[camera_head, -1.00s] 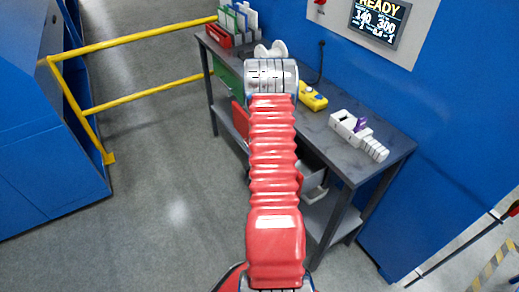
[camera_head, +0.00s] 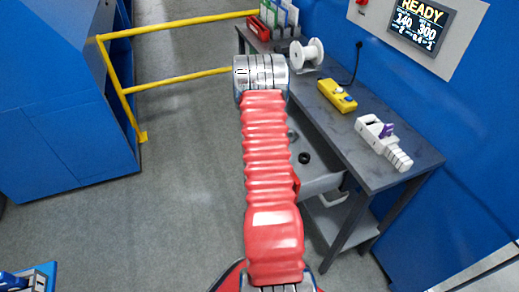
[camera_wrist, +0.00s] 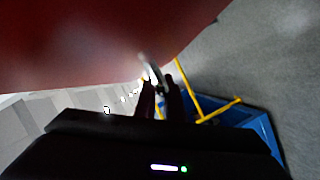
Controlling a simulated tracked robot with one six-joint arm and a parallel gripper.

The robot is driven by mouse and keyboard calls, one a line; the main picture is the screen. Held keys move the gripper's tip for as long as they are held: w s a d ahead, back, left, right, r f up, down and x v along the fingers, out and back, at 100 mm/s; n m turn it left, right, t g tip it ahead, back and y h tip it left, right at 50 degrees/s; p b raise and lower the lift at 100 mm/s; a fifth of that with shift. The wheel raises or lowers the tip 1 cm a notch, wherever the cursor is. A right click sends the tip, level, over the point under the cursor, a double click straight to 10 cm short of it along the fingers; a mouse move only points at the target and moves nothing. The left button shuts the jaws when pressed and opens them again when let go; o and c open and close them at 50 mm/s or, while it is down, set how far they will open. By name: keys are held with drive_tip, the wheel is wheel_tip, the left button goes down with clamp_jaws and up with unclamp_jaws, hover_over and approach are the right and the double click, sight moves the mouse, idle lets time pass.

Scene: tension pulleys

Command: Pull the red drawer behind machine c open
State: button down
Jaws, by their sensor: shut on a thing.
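A large dark red surface (camera_wrist: 90,40), which looks like the red drawer's front, fills the upper left of the wrist view, close and blurred. My gripper (camera_wrist: 159,84) has its dark fingers close together at a pale, metallic bar (camera_wrist: 149,66), which looks like the drawer's handle, by the edge of the red surface. It is shut on this bar. In the head view my red arm covers the gripper and the red drawer, so how far the drawer stands out cannot be told.
A grey workbench (camera_head: 373,133) carries a white spool (camera_head: 307,53), a yellow device (camera_head: 337,96) and a white-purple tool (camera_head: 384,142). A grey drawer (camera_head: 322,182) stands open beneath it. A yellow rail (camera_head: 178,35) and blue machine (camera_head: 62,120) are left; grey floor between is clear.

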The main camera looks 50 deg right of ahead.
drive_tip(key=c, duration=1.8)
unclamp_jaws()
drive_tip(key=shift+s+f, duration=0.1)
drive_tip(key=shift+s, duration=0.05)
drive_tip(key=shift+c, duration=0.2)
drive_tip(key=v, duration=0.7)
drive_tip(key=shift+a, duration=0.25)
